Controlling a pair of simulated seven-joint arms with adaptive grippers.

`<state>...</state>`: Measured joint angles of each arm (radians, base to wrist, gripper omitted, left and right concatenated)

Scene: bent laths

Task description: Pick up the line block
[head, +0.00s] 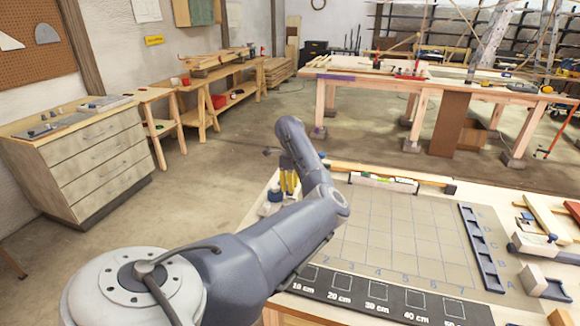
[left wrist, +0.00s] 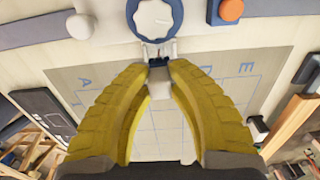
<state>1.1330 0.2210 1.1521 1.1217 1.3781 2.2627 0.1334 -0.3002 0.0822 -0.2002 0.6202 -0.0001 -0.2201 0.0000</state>
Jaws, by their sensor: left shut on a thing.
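My left gripper (head: 288,180) has yellow fingers and is over the left edge of the gridded board, partly behind my arm in the head view. In the left wrist view, its fingertips (left wrist: 160,76) close on a small pale block with a dark blue part, which I take for the line block (left wrist: 160,90). The fingers hide its sides. Just beyond the tips is a white round knob in a blue ring (left wrist: 155,18); I cannot tell whether it touches the block. My right gripper is not in view.
The gridded board (head: 400,225) lies on the near table. A black strip with cm marks (head: 375,293) runs along its front, and a blue-grey slotted rack (head: 482,248) lies along its right side. A level (head: 385,182) lies at its back. Wood pieces and tools crowd the right.

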